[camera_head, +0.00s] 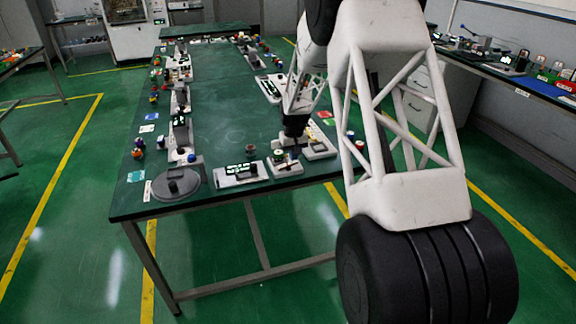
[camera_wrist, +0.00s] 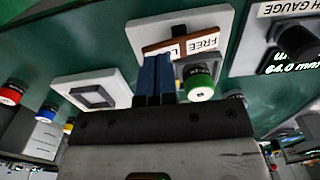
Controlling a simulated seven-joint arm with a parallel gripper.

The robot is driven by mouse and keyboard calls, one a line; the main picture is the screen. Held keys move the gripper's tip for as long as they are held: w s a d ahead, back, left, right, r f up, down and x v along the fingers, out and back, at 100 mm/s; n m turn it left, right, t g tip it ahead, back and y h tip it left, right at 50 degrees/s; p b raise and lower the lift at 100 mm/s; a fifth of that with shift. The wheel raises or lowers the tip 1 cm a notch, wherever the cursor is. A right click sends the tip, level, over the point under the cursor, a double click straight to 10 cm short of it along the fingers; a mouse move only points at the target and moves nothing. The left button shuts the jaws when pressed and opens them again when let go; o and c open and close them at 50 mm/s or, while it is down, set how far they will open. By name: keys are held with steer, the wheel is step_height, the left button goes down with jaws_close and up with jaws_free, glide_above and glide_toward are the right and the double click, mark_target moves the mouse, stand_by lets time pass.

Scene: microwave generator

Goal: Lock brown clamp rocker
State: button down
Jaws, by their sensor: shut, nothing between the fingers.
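The brown clamp rocker (camera_wrist: 186,46) shows in the wrist view on a white base plate (camera_wrist: 147,32). It carries a white label reading FREE on its right part and a partly covered label starting "LO" on its left part. My gripper (camera_wrist: 155,58) has its blue fingers together with nothing between them. The fingertips overlap the rocker's left, "LO" side. I cannot tell whether they touch it or which way the rocker is tipped. In the head view my gripper (camera_head: 291,138) points down at the table's near side, and the rocker cannot be made out there.
A green knob (camera_wrist: 200,86) stands close to the right of my fingers. A plate with a grey square frame (camera_wrist: 92,93) lies to the left, and a gauge (camera_wrist: 295,35) to the right. Several devices line the edges of the green table (camera_head: 232,110); its middle is clear.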

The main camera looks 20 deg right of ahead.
steer(key=shift+f, duration=0.9)
stand_by(0.8)
steer(key=shift+r, duration=3.5)
steer(key=shift+s+a+r, duration=0.2)
steer(key=shift+s+r, duration=0.15)
steer(key=shift+r, duration=0.1)
steer(key=s+a+r+t, duration=0.1)
steer(key=s+a+r, duration=0.3)
steer(key=s+r, duration=0.65)
steer(key=s+a+r, duration=0.4)
steer(key=s+r, duration=0.3)
steer(key=s, duration=0.6)
steer(key=s+a+r, duration=0.1)
steer(key=s+a, duration=0.1)
steer(key=s, duration=1.2)
steer(key=s+a+t, duration=0.1)
steer(key=s+a, duration=0.1)
steer(key=s, duration=1.3)
steer(key=shift+s+a+r+t, duration=0.25)
steer(key=shift+r+t, duration=0.05)
steer(key=shift+r, duration=0.05)
